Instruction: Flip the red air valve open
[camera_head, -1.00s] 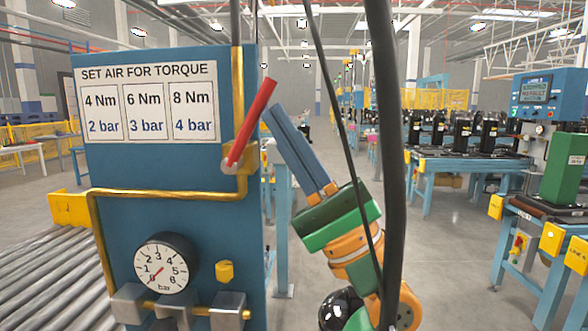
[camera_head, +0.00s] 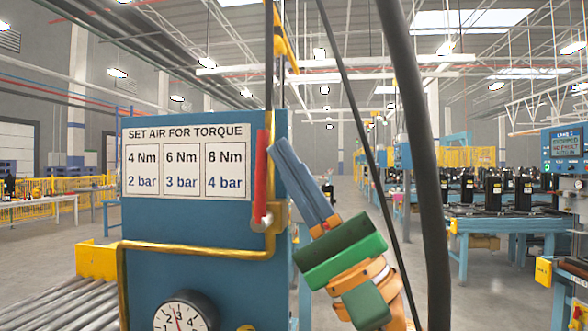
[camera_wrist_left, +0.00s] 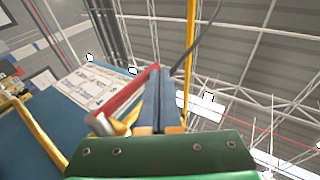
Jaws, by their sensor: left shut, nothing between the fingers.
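The red valve lever (camera_head: 261,180) stands almost upright on its brass valve body (camera_head: 277,217), at the right edge of the blue panel (camera_head: 225,222). My left gripper (camera_head: 279,144) is shut and empty. Its blue fingers are just right of the lever, with the tips near the lever's upper end. In the left wrist view the lever (camera_wrist_left: 128,92) runs along the left side of the shut fingers (camera_wrist_left: 155,75) and its end meets their tips; they seem to touch. The pressure gauge (camera_head: 188,312) is partly cut off; its needle points upward. My right gripper is not in view.
A torque chart (camera_head: 185,160) is on the panel, and a yellow pipe (camera_head: 190,249) runs below it. A thick black hose (camera_head: 420,150) hangs right of my left arm. Roller conveyor (camera_head: 70,312) lies lower left. Work tables (camera_head: 500,226) stand farther right.

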